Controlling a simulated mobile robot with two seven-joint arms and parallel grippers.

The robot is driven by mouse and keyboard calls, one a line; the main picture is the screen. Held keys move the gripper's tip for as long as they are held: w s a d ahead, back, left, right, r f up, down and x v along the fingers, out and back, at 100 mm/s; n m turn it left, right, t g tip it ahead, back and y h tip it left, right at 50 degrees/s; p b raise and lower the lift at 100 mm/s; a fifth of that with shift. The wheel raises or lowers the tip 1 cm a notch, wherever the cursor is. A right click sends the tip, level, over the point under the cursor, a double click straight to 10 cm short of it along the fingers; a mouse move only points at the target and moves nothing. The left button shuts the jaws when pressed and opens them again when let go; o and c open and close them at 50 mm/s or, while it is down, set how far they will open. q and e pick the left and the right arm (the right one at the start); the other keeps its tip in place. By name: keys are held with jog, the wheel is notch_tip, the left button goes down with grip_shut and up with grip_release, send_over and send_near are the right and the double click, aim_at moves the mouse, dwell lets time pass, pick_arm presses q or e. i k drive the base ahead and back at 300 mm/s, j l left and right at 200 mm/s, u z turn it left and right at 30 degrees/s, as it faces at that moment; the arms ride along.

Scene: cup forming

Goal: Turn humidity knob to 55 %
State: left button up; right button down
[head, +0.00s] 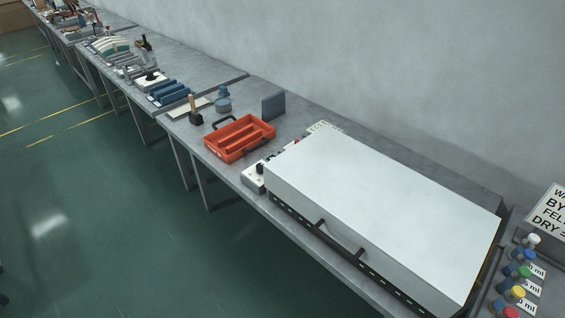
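A small black knob (260,168) stands up from this panel. I cannot tell whether it is the humidity knob, and its scale is too small to read. Neither of my grippers is in the head view.
An orange tray (239,153) sits close left of the panel. A wooden-handled tool (194,110), a grey block (273,106) and blue pieces (170,93) lie farther left. Bottles with coloured caps (518,272) stand at the right. The green floor (110,220) before the benches is clear.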

aim_at(259, 166)
jog(key=j+z, duration=0.25)
jog(key=j, duration=0.4)
jog(key=j+z, duration=0.25)
jog(key=j, duration=0.4)
jog(key=i+j, duration=0.15)
jog(key=j, duration=0.15)
jog(key=i+j, duration=0.1)
jog(key=j, duration=0.2)
